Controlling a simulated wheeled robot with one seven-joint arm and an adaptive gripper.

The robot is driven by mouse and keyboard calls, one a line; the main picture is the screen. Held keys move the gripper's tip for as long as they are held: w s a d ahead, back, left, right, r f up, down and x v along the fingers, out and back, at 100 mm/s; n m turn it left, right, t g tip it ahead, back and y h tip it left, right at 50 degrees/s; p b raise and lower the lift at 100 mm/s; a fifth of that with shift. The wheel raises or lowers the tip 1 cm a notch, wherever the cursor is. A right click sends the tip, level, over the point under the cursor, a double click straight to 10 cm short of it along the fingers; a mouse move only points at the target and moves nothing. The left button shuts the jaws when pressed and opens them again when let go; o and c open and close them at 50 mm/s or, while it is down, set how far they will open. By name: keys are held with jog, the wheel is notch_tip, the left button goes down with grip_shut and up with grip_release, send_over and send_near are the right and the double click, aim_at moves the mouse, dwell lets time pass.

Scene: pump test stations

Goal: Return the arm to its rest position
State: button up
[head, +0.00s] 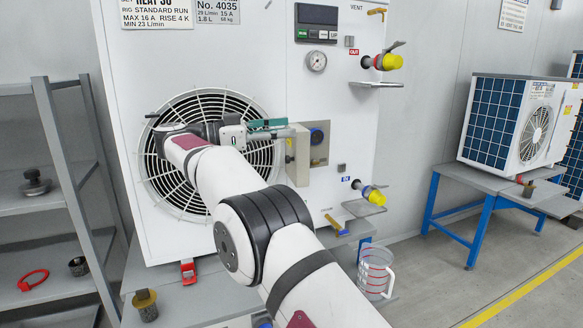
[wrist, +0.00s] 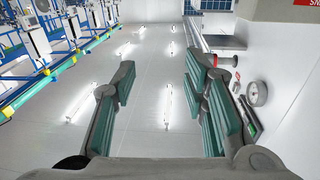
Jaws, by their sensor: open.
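My arm reaches from the lower right of the head view up in front of the white test unit (head: 340,95). My gripper (head: 288,128) is at its end, in front of the right part of the round fan grille (head: 165,195), pointing right. In the wrist view my gripper (wrist: 158,74) shows two dark fingers with green pads spread wide apart. Nothing is between them. Part of the grille and the unit's front is hidden behind my arm.
A pressure gauge (head: 316,61) and yellow-capped ports (head: 391,62) are on the unit's panel. A clear jug (head: 375,272) stands low on the right. Grey shelves (head: 48,180) stand left. A second unit (head: 508,120) stands on a blue-legged bench; floor between is clear.

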jog(key=w+d+r+n+t+y, duration=0.25)
jog(key=r+n+t+y, duration=0.5)
jog(key=r, duration=0.55)
jog(key=w+d+r+n+t+y, duration=0.25)
jog(key=r+n+t+y, duration=0.35)
jog(key=r+t+y, duration=0.45)
jog(key=s+d+f+n+g, duration=0.1)
jog(key=s+d+f+g, duration=0.55)
jog(key=s+f, duration=0.9)
jog(key=s+d+f+g, duration=0.5)
jog(key=s+f+g, duration=0.45)
jog(key=s, duration=1.15)
jog(key=s+d+f+n+g, duration=0.1)
jog(key=s+d+f+g, duration=0.45)
jog(key=s+f, duration=1.1)
notch_tip(320, 180, up, 19)
jog(key=s+t+p, duration=0.2)
jog(key=p, duration=1.3)
jog(key=shift+s, duration=0.15)
jog(key=shift+m, duration=0.25)
